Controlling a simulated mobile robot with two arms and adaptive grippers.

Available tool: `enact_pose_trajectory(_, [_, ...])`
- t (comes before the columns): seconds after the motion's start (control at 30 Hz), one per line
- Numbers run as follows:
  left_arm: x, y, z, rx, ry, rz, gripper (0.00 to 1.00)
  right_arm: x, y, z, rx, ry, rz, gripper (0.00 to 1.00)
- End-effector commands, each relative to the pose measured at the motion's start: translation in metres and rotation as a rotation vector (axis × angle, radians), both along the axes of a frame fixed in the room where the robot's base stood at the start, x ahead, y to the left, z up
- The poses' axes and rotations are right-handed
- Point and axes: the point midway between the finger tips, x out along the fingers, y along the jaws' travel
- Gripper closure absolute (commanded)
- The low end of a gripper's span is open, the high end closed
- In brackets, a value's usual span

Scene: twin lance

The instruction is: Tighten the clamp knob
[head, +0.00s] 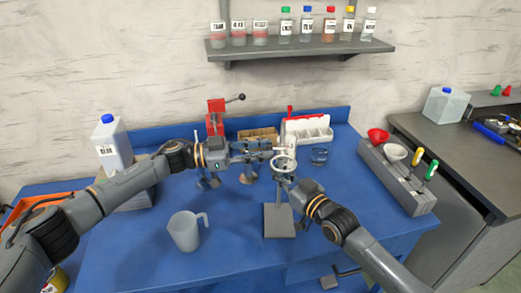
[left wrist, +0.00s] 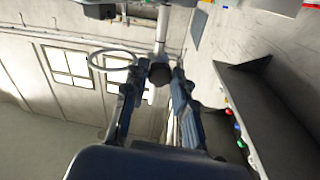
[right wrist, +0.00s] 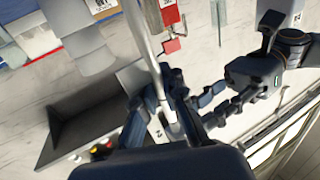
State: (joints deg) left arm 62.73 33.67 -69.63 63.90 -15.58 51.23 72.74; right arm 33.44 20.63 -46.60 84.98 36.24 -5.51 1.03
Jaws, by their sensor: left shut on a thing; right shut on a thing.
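A grey stand with a flat base (head: 279,221) and a thin upright rod is near the table's middle. A pale ring (head: 284,163) sits on its upper part and also shows in the left wrist view (left wrist: 113,61). A dark clamp knob (left wrist: 160,74) is beside the rod. My left gripper (left wrist: 154,78) is shut on the knob; in the head view it reaches in from the left (head: 262,152). My right gripper (right wrist: 172,108) is shut on the metal rod (right wrist: 146,45), below the ring in the head view. The clamp body is largely hidden by the grippers.
A red press-like device (head: 216,112), a wooden box (head: 257,136), a white rack (head: 313,130) and a glass (head: 320,155) stand behind. A grey tool holder (head: 399,184) is right.

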Motion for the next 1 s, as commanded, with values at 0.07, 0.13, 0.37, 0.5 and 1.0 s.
enact_pose_trajectory(0.07, [0.0039, 0.0032, -0.0007, 0.009, -0.066, 0.015, 1.0, -0.0017, 0.0015, -0.001, -0.001, 0.0, 0.003, 1.0])
enact_pose_trajectory(0.13, [0.0043, 0.0034, -0.0009, 0.018, -0.132, 0.016, 1.0, -0.0017, 0.0016, -0.001, -0.001, 0.0, 0.004, 1.0])
enact_pose_trajectory(0.37, [0.0051, 0.0038, -0.0016, 0.044, -0.349, 0.018, 1.0, -0.0018, 0.0017, -0.0011, -0.001, 0.0, 0.004, 1.0])
enact_pose_trajectory(0.5, [0.0058, 0.0041, -0.0015, 0.061, -0.482, 0.018, 1.0, -0.0018, 0.0017, -0.0012, -0.001, 0.0, 0.004, 1.0])
enact_pose_trajectory(1.0, [0.0075, 0.0048, -0.0017, 0.118, -0.952, 0.019, 1.0, -0.0019, 0.0016, -0.0013, -0.001, 0.001, 0.004, 1.0])
